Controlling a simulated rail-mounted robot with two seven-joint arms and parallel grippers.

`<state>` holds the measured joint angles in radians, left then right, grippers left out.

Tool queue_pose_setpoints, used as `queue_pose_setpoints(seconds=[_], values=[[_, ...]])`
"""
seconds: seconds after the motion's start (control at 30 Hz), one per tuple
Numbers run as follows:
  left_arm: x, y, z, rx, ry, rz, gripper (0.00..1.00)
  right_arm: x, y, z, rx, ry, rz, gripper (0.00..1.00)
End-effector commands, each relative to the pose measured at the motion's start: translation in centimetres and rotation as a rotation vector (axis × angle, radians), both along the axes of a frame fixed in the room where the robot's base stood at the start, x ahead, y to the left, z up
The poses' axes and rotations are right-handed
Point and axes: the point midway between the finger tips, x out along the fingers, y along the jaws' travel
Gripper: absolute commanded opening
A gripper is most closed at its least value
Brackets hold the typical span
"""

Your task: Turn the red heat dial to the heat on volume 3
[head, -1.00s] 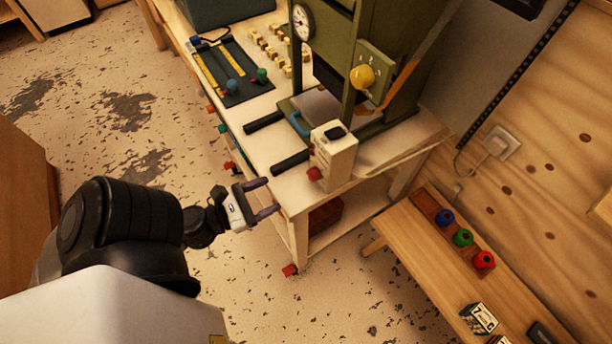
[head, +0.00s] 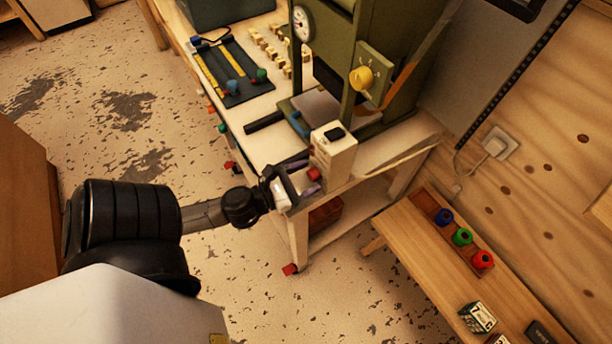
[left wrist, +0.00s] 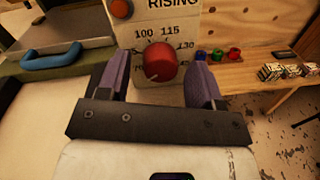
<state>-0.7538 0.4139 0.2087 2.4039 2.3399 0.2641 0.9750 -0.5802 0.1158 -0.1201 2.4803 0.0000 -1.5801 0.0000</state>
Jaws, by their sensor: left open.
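The red heat dial (head: 314,174) sits low on the front of a cream control box (head: 335,150) at the table's near corner. In the left wrist view the dial (left wrist: 160,62) has printed numbers around it, including 100, 115 and 130, and a pale pointer mark toward its lower left. My left gripper (head: 302,180) is open, its two purple fingers on either side of the dial in the wrist view; I cannot tell whether they touch it. The word RISING shows above the numbers. My right gripper is not in view.
A green press with a yellow knob (head: 361,78) and a gauge (head: 301,23) stands behind the box. A blue handle (head: 299,123) is at the press's front. A low wooden bench (head: 418,243) at the right carries blue, green and red round pieces. Open floor lies left.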

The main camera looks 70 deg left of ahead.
Motion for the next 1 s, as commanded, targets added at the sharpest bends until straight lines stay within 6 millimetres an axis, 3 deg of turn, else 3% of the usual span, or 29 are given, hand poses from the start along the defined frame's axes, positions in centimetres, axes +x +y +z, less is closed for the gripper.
queue_pose_setpoints(seconds=[0.23,0.73,1.0], values=[[0.04,-0.01,0.00,0.000,0.000,0.000,0.60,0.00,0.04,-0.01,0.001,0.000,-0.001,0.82],[0.02,-0.01,0.01,0.000,0.000,0.000,0.13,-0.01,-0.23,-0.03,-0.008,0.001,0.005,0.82],[0.01,-0.01,0.21,0.029,0.006,-0.001,0.11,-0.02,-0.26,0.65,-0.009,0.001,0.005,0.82]])
